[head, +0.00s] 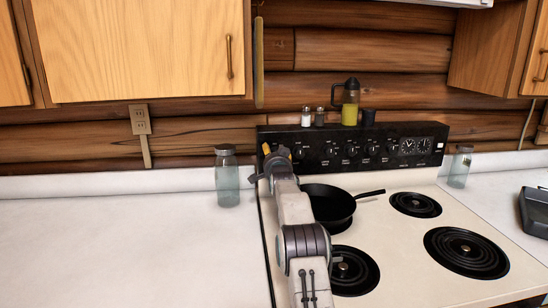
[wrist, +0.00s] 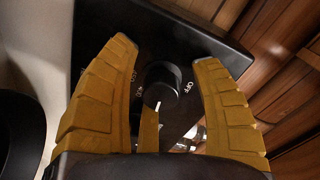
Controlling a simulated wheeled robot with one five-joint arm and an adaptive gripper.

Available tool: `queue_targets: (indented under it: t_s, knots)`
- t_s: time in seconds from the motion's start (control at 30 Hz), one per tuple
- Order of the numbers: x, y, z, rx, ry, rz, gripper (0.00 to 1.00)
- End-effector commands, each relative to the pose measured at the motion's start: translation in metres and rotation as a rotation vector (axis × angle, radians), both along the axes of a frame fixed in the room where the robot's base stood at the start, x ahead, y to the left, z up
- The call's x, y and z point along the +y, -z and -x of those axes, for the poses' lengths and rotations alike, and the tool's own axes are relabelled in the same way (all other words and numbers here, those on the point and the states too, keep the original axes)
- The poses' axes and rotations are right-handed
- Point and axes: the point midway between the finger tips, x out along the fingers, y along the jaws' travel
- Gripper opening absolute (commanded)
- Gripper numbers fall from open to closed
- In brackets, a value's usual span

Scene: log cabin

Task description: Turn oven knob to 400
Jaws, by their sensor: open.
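The black oven knob (wrist: 162,82) shows in the wrist view on the dark control panel, with OFF printed to its right and small numbers to its left. Its white mark points toward the bottom of the picture. My gripper (wrist: 165,53) is open, with one yellow finger on each side of the knob; I see gaps between the fingers and the knob. In the head view my gripper (head: 274,156) is at the left end of the stove's control panel (head: 400,130), and my arm hides that part.
A black pan (head: 328,204) sits on the stove right of my arm. Shakers (head: 306,117) and a yellow-green bottle (head: 350,104) stand on the panel top. A glass jar (head: 227,178) stands left of the stove. The left counter (head: 100,240) is otherwise clear.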

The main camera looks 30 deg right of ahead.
Motion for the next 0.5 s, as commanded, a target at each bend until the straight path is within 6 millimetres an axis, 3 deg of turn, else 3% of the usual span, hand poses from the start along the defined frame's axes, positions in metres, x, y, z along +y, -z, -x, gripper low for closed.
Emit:
queue_targets:
  t_s: [0.5]
  knots:
    - [0.0033,-0.0030,0.0092,-0.001,0.002,0.001,0.58]
